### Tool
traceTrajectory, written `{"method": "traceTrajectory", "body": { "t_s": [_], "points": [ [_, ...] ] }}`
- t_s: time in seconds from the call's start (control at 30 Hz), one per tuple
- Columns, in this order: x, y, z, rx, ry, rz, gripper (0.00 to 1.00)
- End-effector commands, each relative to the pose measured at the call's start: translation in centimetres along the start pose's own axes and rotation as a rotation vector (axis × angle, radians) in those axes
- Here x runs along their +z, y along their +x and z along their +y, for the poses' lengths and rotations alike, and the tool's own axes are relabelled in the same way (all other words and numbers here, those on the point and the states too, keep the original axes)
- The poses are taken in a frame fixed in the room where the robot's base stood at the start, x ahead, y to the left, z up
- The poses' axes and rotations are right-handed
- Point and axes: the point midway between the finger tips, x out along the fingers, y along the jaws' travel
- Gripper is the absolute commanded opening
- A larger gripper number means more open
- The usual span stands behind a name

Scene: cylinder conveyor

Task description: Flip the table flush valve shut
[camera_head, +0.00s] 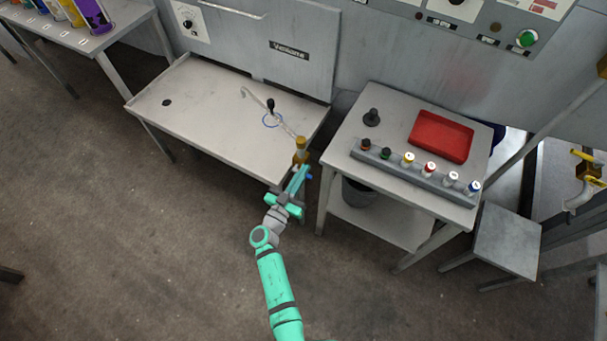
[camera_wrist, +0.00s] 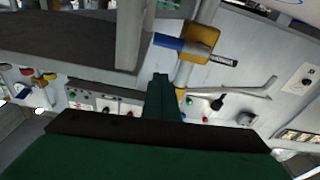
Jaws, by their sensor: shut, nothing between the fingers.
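The flush valve (camera_head: 301,146) is a brass-yellow fitting at the right front corner of the grey sink table (camera_head: 215,110). A bit of blue (camera_head: 309,178) shows beside my gripper in the head view. My gripper (camera_head: 301,172) is shut and empty, just in front of the valve. Its closed fingers (camera_wrist: 161,90) point toward the valve in the wrist view. I cannot tell whether they touch the lever.
A thin bent spout and a black-knobbed lever (camera_head: 270,105) stand on the sink table. To the right, a side table (camera_head: 350,185) holds a red tray (camera_head: 441,136) and a rack of several capped vials. A stool (camera_head: 507,240) stands further right. Open floor lies left.

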Motion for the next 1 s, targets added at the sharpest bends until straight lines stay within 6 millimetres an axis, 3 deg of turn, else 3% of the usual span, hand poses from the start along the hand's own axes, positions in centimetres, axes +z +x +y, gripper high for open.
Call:
{"method": "traceTrajectory", "body": {
  "t_s": [0.03, 0.2, 0.4, 0.6, 1.0],
  "points": [
    [0.3, -1.6, -0.1, -0.007, -0.004, -0.005, 0.00],
    [0.2, -4.9, -0.1, -0.005, -0.004, -0.003, 0.00],
    [0.2, -7.5, 0.0, -0.001, -0.003, -0.002, 0.00],
    [0.1, -8.7, -0.1, -0.003, -0.002, -0.002, 0.00],
    [0.1, -8.8, -0.2, -0.005, -0.002, -0.001, 0.00]
  ]
}}
